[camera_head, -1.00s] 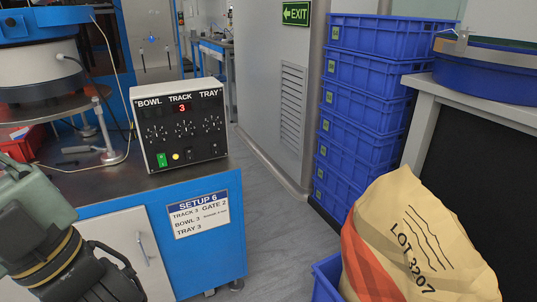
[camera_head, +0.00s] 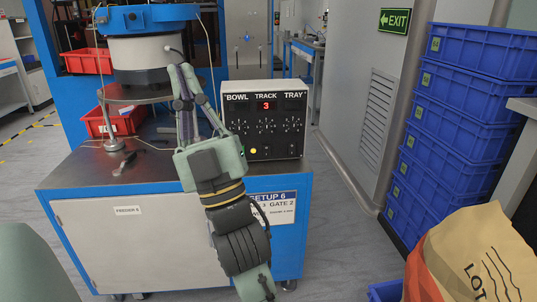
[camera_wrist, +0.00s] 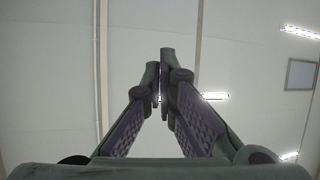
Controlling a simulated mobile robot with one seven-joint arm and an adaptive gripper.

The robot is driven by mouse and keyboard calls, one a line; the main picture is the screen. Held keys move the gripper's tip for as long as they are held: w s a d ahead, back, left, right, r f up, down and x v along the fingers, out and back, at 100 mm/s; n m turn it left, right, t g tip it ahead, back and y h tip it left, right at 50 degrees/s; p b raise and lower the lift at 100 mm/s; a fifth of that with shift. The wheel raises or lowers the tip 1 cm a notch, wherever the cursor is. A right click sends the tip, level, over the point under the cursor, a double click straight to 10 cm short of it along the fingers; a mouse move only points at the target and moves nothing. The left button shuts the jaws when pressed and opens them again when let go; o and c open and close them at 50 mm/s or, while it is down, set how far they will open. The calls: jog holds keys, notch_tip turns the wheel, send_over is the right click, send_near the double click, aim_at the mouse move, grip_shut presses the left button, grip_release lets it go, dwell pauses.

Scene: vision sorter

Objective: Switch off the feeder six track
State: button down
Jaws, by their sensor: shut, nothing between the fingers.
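The feeder control box (camera_head: 240,95) stands on the metal-topped cabinet (camera_head: 75,172), with BOWL, TRACK and TRAY labels. Its red display (camera_head: 265,105) under TRACK reads 3. A knob with dial marks sits under each label; the BOWL side is partly covered by my arm. The track knob (camera_head: 266,126) shows mid-panel. A yellow lamp (camera_head: 253,151) is lit on the lower panel. My gripper (camera_head: 172,55) is shut and empty, pointing up, left of the box and apparently nearer the camera. Its fingertips (camera_wrist: 165,52) meet against the ceiling.
The feeder bowl (camera_head: 150,17) stands behind my gripper. A setup card (camera_head: 285,208) is partly covered. Blue crates (camera_head: 470,95) and a sack (camera_head: 480,250) stand right; grey floor lies between.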

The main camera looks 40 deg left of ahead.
jog(key=w+a+f+m+t+h+p, duration=0.1)
jog(key=w+a+f+t+h, duration=0.3)
jog(key=w+f, duration=0.25)
jog(key=w+a+f+t+h, duration=0.3)
jog(key=w+a+f+t, duration=0.15)
jog(key=w, duration=0.35)
jog(key=w+f+n+h, duration=0.1)
jog(key=w+f, duration=0.3)
jog(key=f, duration=0.4)
jog(key=w+f+n+h, duration=0.2)
jog(key=w+f+h, duration=0.2)
jog(key=f, duration=0.4)
jog(key=w+f+n+h+p, duration=0.1)
jog(key=w+f+n+h, duration=0.1)
jog(key=w+f, duration=0.4)
notch_tip(320, 180, down, 3)
jog(key=shift+w+a+r+h, duration=0.1)
jog(key=shift+w+a+h, duration=0.2)
jog(key=shift+h, duration=0.4)
jog(key=shift+g, duration=0.25)
